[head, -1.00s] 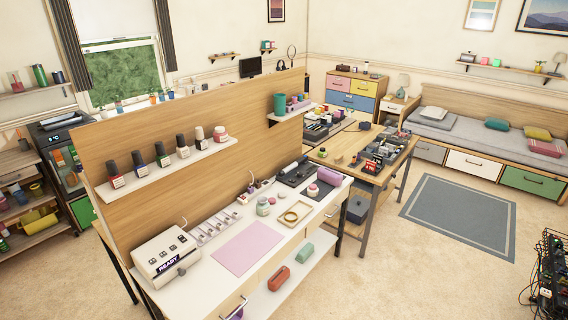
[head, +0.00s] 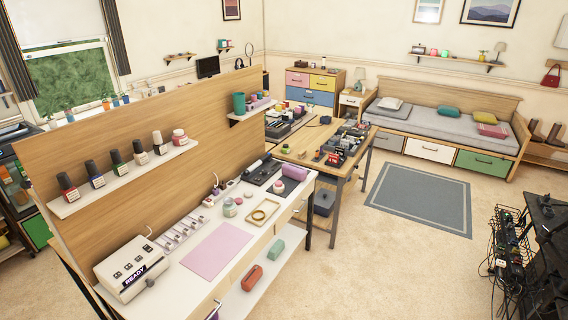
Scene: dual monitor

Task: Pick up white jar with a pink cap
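Several small jars show in the head view, and they are too small to tell apart surely. A pale jar (head: 230,208) stands further left on the desk, near a wooden tray. Another jar with a pinkish-red cap (head: 180,136) stands at the right end of the shelf with the nail polish bottles. Neither of my grippers is in view.
A white device reading READY (head: 133,270), a pink mat (head: 217,250) and a wooden-framed tray (head: 262,211) lie on the desk. A second wooden table (head: 300,147) stands behind it. Open carpet (head: 370,260) lies to the right, with a black equipment rack (head: 508,250) at the far right.

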